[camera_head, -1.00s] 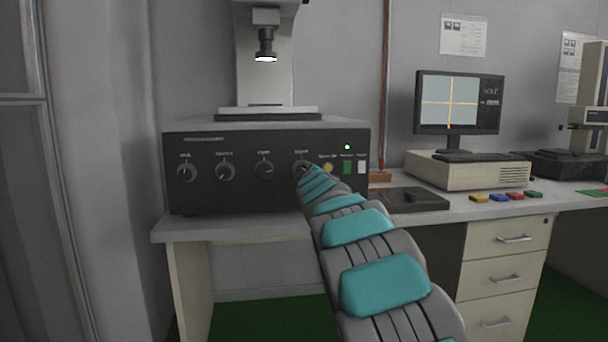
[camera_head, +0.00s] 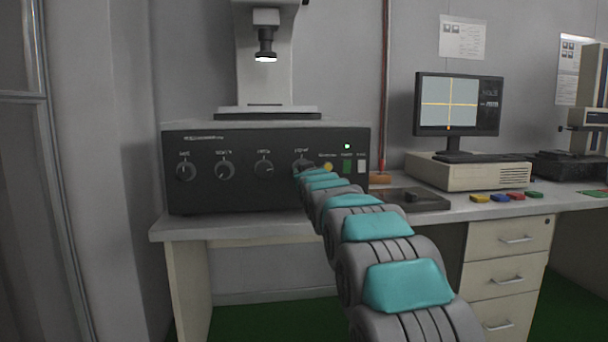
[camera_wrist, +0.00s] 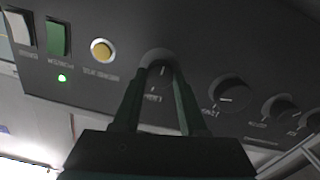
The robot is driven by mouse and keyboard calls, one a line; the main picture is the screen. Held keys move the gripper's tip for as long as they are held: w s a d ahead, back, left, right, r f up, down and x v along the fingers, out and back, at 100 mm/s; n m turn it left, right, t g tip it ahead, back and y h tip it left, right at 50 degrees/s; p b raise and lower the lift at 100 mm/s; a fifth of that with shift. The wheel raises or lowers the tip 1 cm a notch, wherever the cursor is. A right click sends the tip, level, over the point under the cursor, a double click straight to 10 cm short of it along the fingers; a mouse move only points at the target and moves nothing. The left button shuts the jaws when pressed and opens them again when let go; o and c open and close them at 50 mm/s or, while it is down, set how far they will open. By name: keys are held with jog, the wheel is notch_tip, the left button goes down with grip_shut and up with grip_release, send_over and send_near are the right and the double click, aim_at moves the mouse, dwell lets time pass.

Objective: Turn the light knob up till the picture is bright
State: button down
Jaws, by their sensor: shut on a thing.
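The black control box (camera_head: 220,195) stands on the desk with a row of round knobs on its front. The rightmost one, the light knob (camera_wrist: 161,70), sits between the two fingers of my gripper (camera_wrist: 158,82) in the wrist view, with a pale pointer line showing on its face. The fingers are shut on it. In the head view my arm's end covers most of this knob. The monitor (camera_head: 459,103) at the right shows a pale grey-blue picture with a yellow crosshair.
A yellow button (camera_wrist: 103,51) and a green switch (camera_wrist: 59,38) are beside the knob. Another knob (camera_wrist: 229,94) is on its other side. A lit microscope head (camera_head: 265,45) stands above the box. Coloured blocks (camera_head: 500,197) lie on the right of the desk.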

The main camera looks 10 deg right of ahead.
jog(key=shift+f, duration=0.2)
dwell(0.4)
jog(key=shift+c, duration=2.2)
grip_release()
jog(key=shift+r, duration=0.15)
jog(key=shift+s, duration=0.15)
jog(key=s, duration=0.7)
jog(key=shift+s, duration=0.3)
